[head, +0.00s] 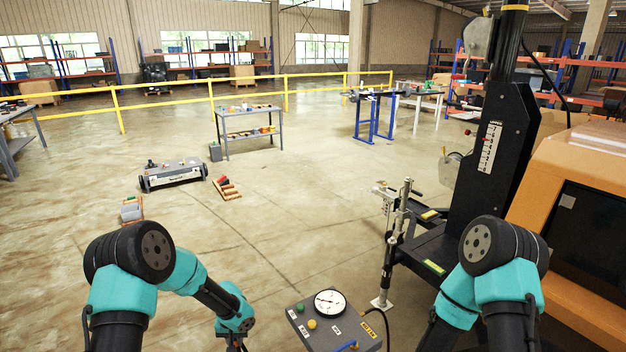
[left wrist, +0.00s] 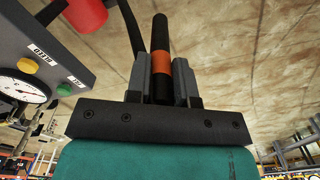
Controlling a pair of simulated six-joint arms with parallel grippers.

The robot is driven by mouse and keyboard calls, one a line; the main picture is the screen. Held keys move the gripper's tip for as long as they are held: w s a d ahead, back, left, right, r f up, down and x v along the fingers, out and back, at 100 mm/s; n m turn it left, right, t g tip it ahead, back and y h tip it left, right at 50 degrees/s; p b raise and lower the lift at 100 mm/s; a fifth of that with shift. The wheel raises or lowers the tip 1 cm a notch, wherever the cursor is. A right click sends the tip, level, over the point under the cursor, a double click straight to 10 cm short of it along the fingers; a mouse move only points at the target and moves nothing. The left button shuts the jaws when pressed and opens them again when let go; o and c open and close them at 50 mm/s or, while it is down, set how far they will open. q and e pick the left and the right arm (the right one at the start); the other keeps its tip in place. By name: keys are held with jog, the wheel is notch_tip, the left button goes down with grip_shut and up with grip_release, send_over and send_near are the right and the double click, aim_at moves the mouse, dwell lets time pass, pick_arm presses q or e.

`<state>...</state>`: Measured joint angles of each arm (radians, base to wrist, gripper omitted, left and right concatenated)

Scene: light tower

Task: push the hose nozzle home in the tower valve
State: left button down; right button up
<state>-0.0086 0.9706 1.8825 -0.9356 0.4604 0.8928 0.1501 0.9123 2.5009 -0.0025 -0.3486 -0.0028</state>
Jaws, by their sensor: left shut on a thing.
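The hose nozzle (left wrist: 162,35), a black cylinder with an orange band, is between the fingers of my left gripper (left wrist: 162,68) in the left wrist view. The gripper is shut on it, and the nozzle's black end sticks out past the fingertips over bare floor. In the head view my left wrist is at the bottom edge and the fingers are mostly cut off. The light tower (head: 488,150) stands at the right as a black mast. I cannot make out the tower valve clearly. My right arm shows at the lower right, but its gripper is outside both views.
A grey control box (head: 312,325) with a dial gauge (head: 330,302) and coloured buttons stands right of my left wrist. A red cylinder (left wrist: 86,14) and a dark curved cable (left wrist: 131,25) show near the box in the left wrist view. Open floor lies ahead.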

pick_arm(q)
jog(key=shift+s+d+f, duration=0.25)
jog(key=shift+s+f, duration=0.8)
jog(key=d+r+m, duration=0.2)
jog(key=d+m, duration=0.8)
jog(key=d, duration=0.2)
jog(key=s+d+r+m, duration=0.1)
jog(key=d+r+m, duration=0.2)
jog(key=d+m, duration=0.7)
jog(key=s+d+r+m, duration=0.1)
jog(key=d+r+m, duration=0.2)
jog(key=d+m, duration=0.7)
jog(key=d, duration=0.5)
jog(key=shift+d, duration=0.4)
notch_tip(320, 180, down, 13)
jog(key=shift+f, duration=0.2)
